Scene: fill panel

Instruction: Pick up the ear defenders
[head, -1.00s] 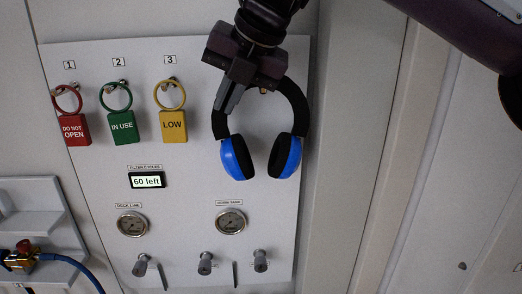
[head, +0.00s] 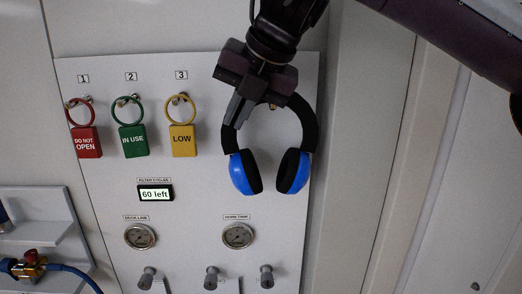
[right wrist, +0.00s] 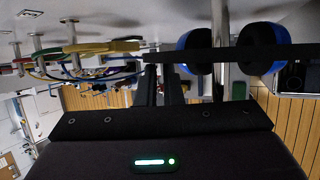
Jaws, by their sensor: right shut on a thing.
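The ear defenders (head: 295,171) have blue cups with black cushions and a black headband. They hang upright in front of the panel (head: 200,80), at its upper right. My right gripper (head: 242,112) comes from above and is shut on the left part of the headband. A small peg (head: 271,106) shows beneath the gripper; whether the band still rests on it I cannot tell. In the right wrist view the headband (right wrist: 265,52) runs across from the fingers (right wrist: 163,82), with both blue cups behind it. My left gripper is in neither view.
Red (head: 87,142), green (head: 133,141) and yellow (head: 182,140) tags hang on rings at the left. A shelf unit (head: 45,215) with a blue hose stands at far left. Right of the panel is bare wall.

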